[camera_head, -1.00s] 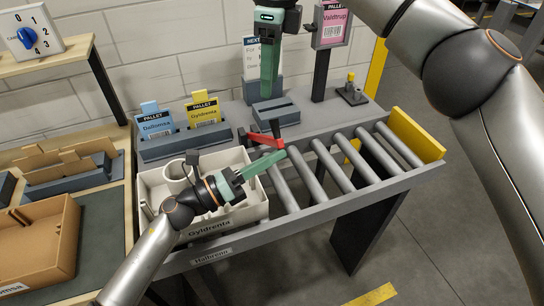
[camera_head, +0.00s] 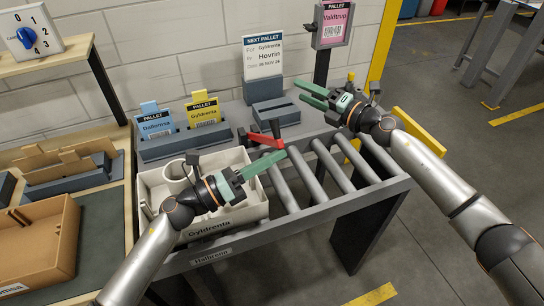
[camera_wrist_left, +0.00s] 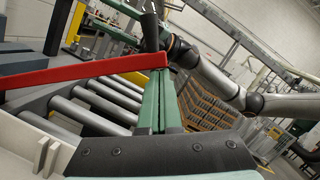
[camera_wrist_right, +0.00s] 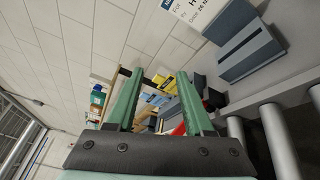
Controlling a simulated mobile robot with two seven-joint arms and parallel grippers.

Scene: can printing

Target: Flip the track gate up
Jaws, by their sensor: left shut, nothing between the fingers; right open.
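The bar lies low, roughly level, beside the white crate (camera_head: 210,224). My left gripper (camera_head: 283,154) is shut and empty, its fingertips just in front of the bar's right end. In the left wrist view the red bar (camera_wrist_left: 85,70) runs across to the fingertips (camera_wrist_left: 162,75); I cannot tell whether they touch. My right gripper (camera_head: 307,94) is open and empty, above the far side of the rollers, pointing left.
The white crate holds a white cylinder (camera_head: 175,178). Pallet card holders (camera_head: 185,145) and a grey block (camera_head: 275,112) stand behind the track. A pink pallet sign (camera_head: 333,25) stands on a post behind my right gripper.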

